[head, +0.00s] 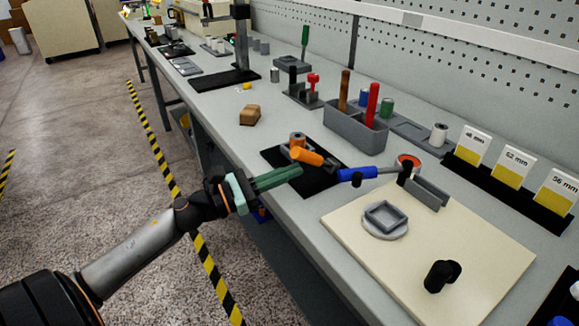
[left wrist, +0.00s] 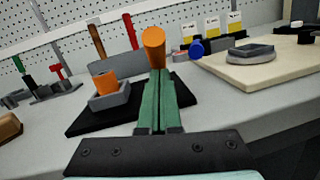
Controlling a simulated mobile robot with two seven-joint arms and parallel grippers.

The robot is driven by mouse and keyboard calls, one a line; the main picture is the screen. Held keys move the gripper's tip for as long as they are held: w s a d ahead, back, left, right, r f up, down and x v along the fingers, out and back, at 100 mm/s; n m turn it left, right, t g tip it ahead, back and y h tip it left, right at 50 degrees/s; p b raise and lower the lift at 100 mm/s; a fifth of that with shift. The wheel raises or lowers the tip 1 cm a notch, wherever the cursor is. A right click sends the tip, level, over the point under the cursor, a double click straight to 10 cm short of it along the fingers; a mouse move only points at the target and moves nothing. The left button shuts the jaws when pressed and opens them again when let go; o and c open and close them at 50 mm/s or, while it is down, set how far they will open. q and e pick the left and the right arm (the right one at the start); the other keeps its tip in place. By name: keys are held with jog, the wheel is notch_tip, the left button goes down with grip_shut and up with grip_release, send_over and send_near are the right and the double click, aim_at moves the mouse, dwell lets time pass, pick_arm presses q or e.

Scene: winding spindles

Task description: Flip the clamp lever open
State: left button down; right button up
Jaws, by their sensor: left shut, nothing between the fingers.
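My left gripper (head: 298,171) reaches over the bench's front edge, its green fingers shut together and empty. In the left wrist view the fingertips (left wrist: 160,72) point at the end of an orange handle (left wrist: 153,46). In the head view this orange handle (head: 307,156), seemingly the clamp lever, lies just beyond the fingertips; I cannot tell whether they touch. Beside it a grey block (left wrist: 108,100) holds an orange-brown cylinder (left wrist: 105,82), on a black base (head: 320,182). The handle's far end and pivot are partly hidden. My right gripper is not in view.
A blue-handled crank (head: 357,174) lies close right of the orange handle. A cream board (head: 460,245) carries a grey square fixture (head: 385,219) and a black knob (head: 441,276). A grey tool bin (head: 355,133) stands behind; a brown block (head: 250,115) sits left.

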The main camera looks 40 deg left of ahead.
pick_arm(q)
jog(key=shift+w+d+r, duration=0.1)
jog(key=shift+w+r, duration=0.05)
jog(key=shift+r, duration=0.05)
dwell(0.3)
